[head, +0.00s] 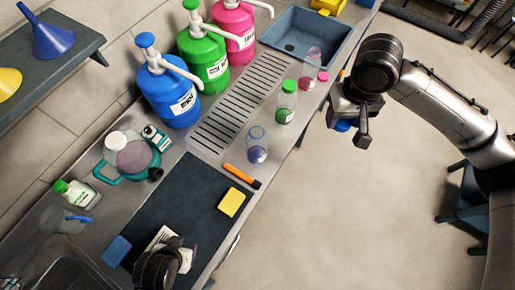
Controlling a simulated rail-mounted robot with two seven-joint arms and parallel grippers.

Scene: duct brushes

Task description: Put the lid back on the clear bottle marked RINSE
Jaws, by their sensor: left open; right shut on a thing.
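My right gripper (352,122) hangs over the floor, right of the counter, shut on a blue lid-like piece (342,126). A clear bottle (257,150) with a bluish rim and dark contents stands at the counter's front edge, left of that gripper. A clear bottle with a green lid (287,98) stands further back, and another clear bottle (309,65) has a pink lid (323,76) beside it. No RINSE marking is readable on these.
Blue (170,90), green (204,50) and pink (234,25) pump jugs line the wall by a drain grate (240,100). An orange-handled tool (240,176), a yellow sponge (231,202) and a teal-handled jug (130,155) occupy the counter.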

